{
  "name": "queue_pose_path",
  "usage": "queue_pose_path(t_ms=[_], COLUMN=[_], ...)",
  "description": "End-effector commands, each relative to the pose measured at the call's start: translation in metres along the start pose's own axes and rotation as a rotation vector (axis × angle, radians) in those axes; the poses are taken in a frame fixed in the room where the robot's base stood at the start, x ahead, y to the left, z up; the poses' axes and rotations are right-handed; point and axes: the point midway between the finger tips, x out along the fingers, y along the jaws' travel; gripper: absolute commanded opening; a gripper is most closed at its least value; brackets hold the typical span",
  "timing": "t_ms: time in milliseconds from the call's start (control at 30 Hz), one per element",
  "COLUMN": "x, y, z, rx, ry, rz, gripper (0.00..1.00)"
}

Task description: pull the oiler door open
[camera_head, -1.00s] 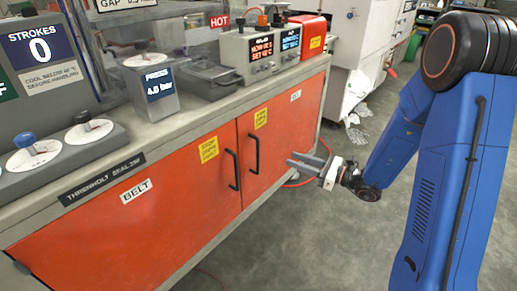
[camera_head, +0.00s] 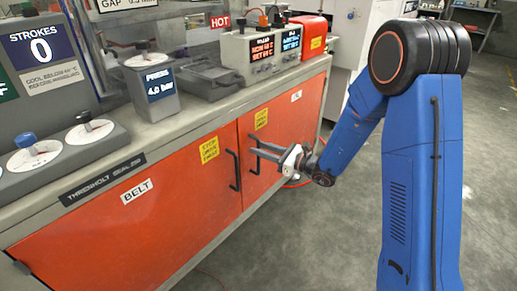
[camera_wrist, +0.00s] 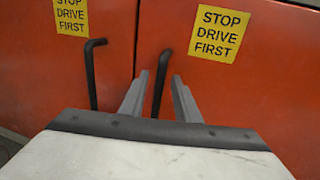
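The right orange door (camera_head: 285,115) of the cabinet is closed, with a small white label too small to read and a yellow "STOP DRIVE FIRST" sticker. Its black vertical handle (camera_wrist: 160,80) stands near its left edge. The left door (camera_head: 135,225), labelled "BELT", is also closed, with its own black handle (camera_head: 233,170). My gripper (camera_head: 256,152) is open and points at the right door's handle. In the wrist view the handle shows between my two fingers (camera_wrist: 158,97); I cannot tell whether the fingertips reach around it. The handle's lower part is hidden by the gripper.
The grey worktop (camera_head: 200,118) above the doors carries a pressure gauge box (camera_head: 150,85), temperature displays (camera_head: 265,50) and a red box (camera_head: 308,38). A red hose (camera_head: 297,184) lies on the floor near the cabinet's right end. Open floor lies in front.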

Motion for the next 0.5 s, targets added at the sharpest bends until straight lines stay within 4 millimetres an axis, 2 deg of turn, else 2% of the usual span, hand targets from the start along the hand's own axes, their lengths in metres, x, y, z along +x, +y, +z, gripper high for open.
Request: queue_pose_path(t_ms=[200,467,500], x=[0.0130,0.0139,0.0138], y=[0.0005,0.0002,0.0002], z=[-0.0008,-0.0005,-0.0005], rx=[0.000,0.000,0.000], ry=[0.001,0.001,0.001], rz=[0.001,0.000,0.000], gripper=[0.29,0.29,0.24])
